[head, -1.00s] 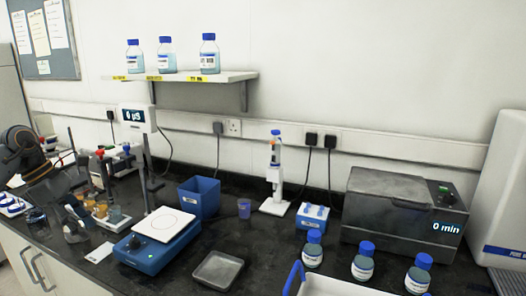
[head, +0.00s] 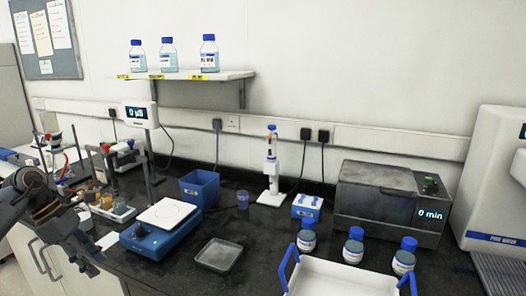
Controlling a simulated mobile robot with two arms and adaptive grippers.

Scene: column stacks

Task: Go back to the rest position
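My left arm comes in at the lower left, and my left gripper (head: 82,258) hangs fingers-down in front of the bench's front edge and white cabinet. It is dark and small in view, and I cannot tell how far its fingers are apart. I see nothing clearly held in it. My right gripper is out of view.
The black bench (head: 275,235) holds a blue stirrer hotplate (head: 160,237), a grey square dish (head: 218,255), a blue bin (head: 199,190), a pipette stand (head: 270,180) and a grey bath (head: 385,205). A white tray (head: 345,278) with blue handles is at the bottom right.

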